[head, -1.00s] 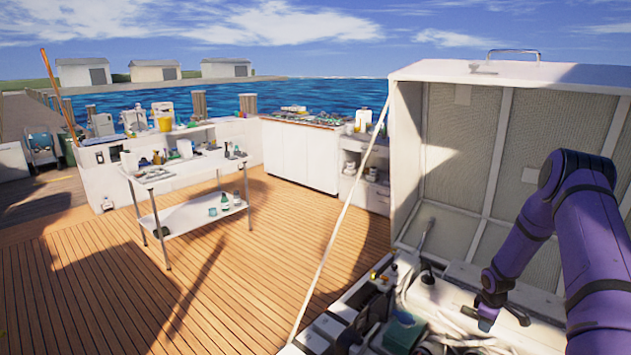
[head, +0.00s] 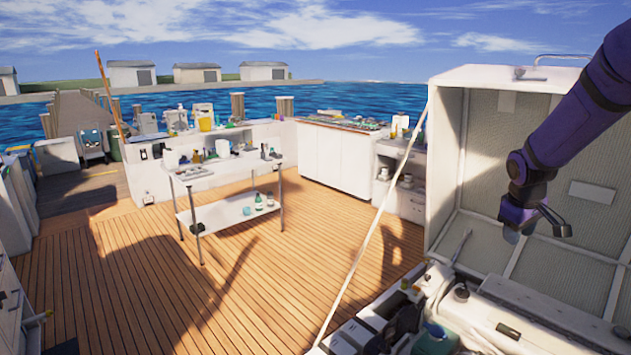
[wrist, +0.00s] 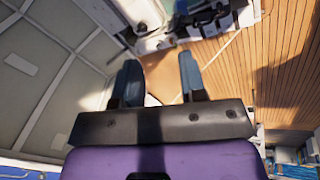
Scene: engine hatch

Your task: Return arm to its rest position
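My purple arm comes in from the upper right of the head view. My gripper (head: 536,222) hangs in front of the raised hatch lid, above the engine compartment. In the wrist view, the two dark fingers of my gripper (wrist: 160,85) stand apart with nothing between them. The open hatch lid (head: 480,150) is a white box with grey padded panels inside. The engine compartment (head: 470,315) below holds several parts, partly cut off by the frame edge.
A white thin stay (head: 376,222) slants from the lid down to the compartment edge. A metal table (head: 232,212) with bottles stands on the wooden deck (head: 130,260). White cabinets (head: 332,160) line the back. The middle deck is clear.

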